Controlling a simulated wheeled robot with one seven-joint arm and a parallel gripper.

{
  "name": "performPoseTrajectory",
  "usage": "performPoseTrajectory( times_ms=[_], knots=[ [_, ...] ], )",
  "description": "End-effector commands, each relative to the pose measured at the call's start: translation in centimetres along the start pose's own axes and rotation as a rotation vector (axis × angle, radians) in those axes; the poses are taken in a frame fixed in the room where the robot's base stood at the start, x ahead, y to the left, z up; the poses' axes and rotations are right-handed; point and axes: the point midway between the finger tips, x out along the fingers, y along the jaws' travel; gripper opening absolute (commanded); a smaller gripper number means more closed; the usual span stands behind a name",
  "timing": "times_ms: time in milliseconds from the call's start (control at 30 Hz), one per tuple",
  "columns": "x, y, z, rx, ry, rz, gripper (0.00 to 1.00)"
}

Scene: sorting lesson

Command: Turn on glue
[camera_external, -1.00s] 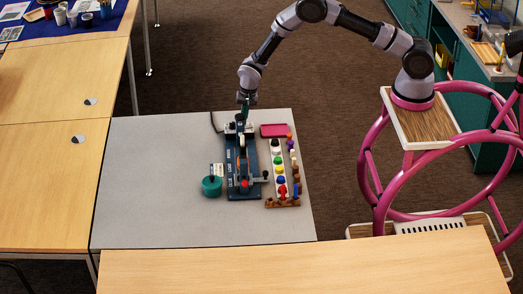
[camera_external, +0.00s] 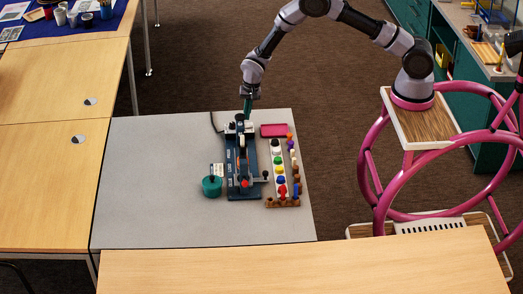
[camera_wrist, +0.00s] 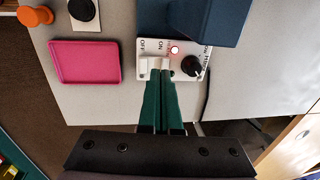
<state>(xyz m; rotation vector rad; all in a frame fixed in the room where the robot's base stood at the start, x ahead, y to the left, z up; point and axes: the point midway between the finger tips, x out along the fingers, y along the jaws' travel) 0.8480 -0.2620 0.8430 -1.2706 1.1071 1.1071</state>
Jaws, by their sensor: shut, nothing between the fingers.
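The dark blue machine (camera_external: 236,180) stands on the grey table. In the wrist view its white control panel (camera_wrist: 143,72) carries OFF and ON labels, a small red light (camera_wrist: 175,50) that looks lit, and a black knob (camera_wrist: 191,66). A white switch (camera_wrist: 155,62) sits below the labels, partly hidden by my fingertips. My gripper (camera_wrist: 160,78) has green fingers, shut and empty, with the tips at the switch; I cannot tell whether they touch it. In the external view my gripper (camera_external: 247,112) is at the machine's far end.
A pink tray (camera_external: 274,130) lies right of the panel in the external view. The grey table's left part is clear.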

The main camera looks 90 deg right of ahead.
Motion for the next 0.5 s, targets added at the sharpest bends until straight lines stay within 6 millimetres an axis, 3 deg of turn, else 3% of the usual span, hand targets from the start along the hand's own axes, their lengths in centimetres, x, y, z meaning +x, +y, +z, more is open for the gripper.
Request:
performPoseTrajectory(
  times_ms=[300,500],
  knots=[
    [-7.2,-2.1,0.0,-0.001,0.001,-0.004,0.0],
    [-10.2,-2.9,0.1,-0.002,0.0,-0.002,0.0]
  ],
)
